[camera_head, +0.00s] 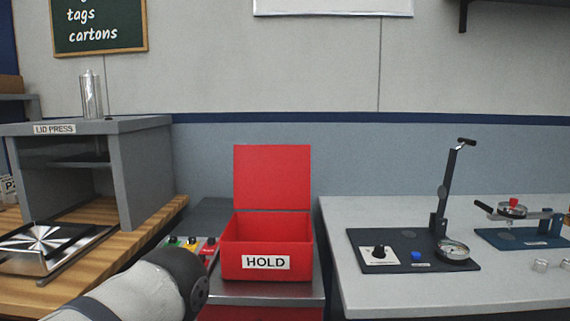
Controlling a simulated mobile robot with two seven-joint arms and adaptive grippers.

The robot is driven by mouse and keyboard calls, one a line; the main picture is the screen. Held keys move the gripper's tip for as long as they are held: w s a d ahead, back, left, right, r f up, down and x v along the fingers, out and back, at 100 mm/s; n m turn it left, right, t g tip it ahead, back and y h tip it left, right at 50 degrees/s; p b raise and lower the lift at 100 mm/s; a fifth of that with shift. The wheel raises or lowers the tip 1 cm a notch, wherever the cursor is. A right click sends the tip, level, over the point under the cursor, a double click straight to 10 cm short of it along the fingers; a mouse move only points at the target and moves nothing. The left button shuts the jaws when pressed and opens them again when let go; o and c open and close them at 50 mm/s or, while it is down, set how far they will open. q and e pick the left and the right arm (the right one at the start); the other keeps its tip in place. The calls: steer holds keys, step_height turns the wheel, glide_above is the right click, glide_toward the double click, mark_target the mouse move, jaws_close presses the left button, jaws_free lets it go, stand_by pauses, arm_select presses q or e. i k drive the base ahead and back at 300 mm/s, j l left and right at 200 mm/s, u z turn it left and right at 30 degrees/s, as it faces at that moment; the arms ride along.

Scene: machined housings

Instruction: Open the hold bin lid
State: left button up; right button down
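The red hold bin (239,262) has a white HOLD label on its front and stands on a small grey metal-topped stand. Its red lid (272,176) stands upright at the back edge, so the bin is open at the top. The inside looks red and I see nothing in it, though its floor is mostly hidden by the front wall. A grey and black link of my arm comes in from the bottom left and ends just left of the bin. No gripper fingers show, neither left nor right.
A grey lid press (146,170) stands on a wooden bench at left. A green, yellow and red button box (190,246) sits left of the bin. At right, a pale table (400,296) holds a black lever fixture (412,250) and a blue fixture (520,238).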

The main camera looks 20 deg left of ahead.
mark_target(266, 176)
steer(key=i+j, duration=0.1)
steer(key=j, duration=0.25)
steer(key=i+j+z, duration=0.1)
steer(key=j, duration=0.25)
steer(key=i+j, duration=0.15)
steer(key=j, duration=0.25)
steer(key=i+j+z, duration=0.1)
steer(key=j, duration=0.25)
